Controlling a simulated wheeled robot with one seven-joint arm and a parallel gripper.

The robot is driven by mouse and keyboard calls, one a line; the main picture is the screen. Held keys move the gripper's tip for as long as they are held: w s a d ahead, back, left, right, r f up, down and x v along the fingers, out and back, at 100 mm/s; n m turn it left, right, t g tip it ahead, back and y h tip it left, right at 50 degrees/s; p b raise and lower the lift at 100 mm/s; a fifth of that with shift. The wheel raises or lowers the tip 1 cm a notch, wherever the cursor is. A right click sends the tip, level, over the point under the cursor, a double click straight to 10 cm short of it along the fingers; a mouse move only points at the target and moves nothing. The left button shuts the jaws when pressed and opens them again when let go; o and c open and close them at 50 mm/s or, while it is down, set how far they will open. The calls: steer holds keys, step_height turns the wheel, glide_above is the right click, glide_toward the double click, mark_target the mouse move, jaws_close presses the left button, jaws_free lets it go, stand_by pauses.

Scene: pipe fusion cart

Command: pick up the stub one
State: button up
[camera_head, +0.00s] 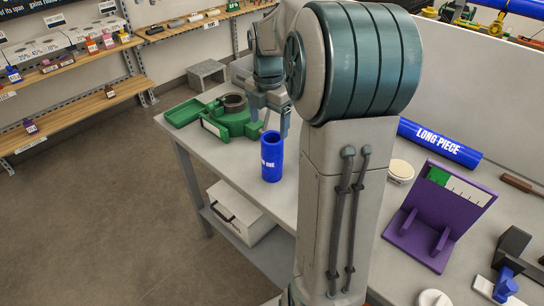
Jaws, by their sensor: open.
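The stub one is a short blue tube (271,160) with white lettering, partly readable as "ONE". It stands upright near the front edge of the grey table (222,168), its open end up. My gripper (268,123) is open and points down, just above and behind the tube in the picture. Its fingers look apart from the tube, but I cannot tell the exact gap. My own arm fills the middle of the view and hides part of the table to the right of the tube.
A green fixture with a round dark top (233,103) and a green tray (184,113) are left of the gripper. Right of my arm are a blue tube marked "LONG PIECE" (440,143), a purple stand (424,228) and a cream disc (400,171). A white box (240,210) sits on the lower shelf.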

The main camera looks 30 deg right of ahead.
mark_target(269, 137)
step_height(269, 137, down, 5)
steer(key=shift+f, duration=0.1)
steer(key=shift+s+d+f+p, duration=0.1)
steer(key=shift+d+f+p, duration=0.1)
steer(key=shift+f, duration=0.7)
steer(key=shift+s+d+f+p, duration=0.1)
steer(key=shift+f+p, duration=0.05)
steer(key=shift+f, duration=0.7)
steer(key=shift+d+f+p, duration=0.1)
steer(key=shift+f+p, duration=0.1)
steer(key=shift+f, duration=0.7)
steer(key=c, duration=1.2)
